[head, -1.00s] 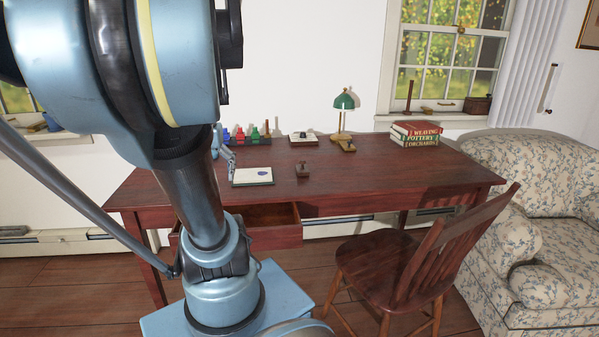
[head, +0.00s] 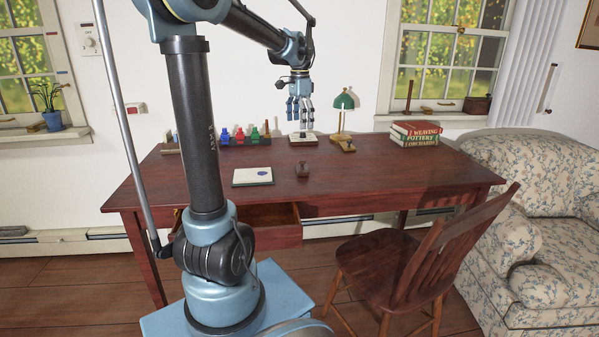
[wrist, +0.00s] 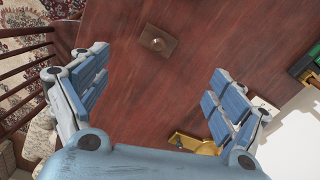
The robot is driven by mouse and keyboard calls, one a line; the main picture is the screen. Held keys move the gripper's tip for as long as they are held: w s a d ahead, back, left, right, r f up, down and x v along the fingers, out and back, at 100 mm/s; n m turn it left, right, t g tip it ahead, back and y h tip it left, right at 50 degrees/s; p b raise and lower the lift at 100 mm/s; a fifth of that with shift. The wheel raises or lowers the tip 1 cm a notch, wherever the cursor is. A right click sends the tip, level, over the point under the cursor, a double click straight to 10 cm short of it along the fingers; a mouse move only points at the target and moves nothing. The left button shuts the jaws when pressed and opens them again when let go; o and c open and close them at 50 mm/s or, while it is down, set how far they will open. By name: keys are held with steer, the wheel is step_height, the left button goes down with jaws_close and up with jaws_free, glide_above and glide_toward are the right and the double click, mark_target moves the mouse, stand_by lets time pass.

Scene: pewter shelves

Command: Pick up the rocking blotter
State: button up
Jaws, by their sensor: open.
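The rocking blotter appears to be the small dark brown block with a knob (head: 302,170) on the desk, right of a pale pad. In the wrist view the block (wrist: 158,41) is at the top centre, seen from above, with bare wood around it. The blotter lies apart from the fingers.
A pale pad (head: 253,176) lies left of the blotter. A wooden chair (head: 400,265) stands at the front. The desk (head: 400,178) is clear around the blotter.

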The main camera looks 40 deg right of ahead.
mark_target(302, 160)
steer(key=f, duration=1.2)
steer(key=shift+s+d, duration=0.1)
steer(key=shift+d, duration=0.15)
steer(key=shift+d+f, duration=0.2)
steer(key=shift+f, duration=1.15)
steer(key=shift+d+f, duration=0.2)
steer(key=shift+f, duration=1.15)
steer(key=shift+c, duration=0.6)
steer(key=c, duration=1.1)
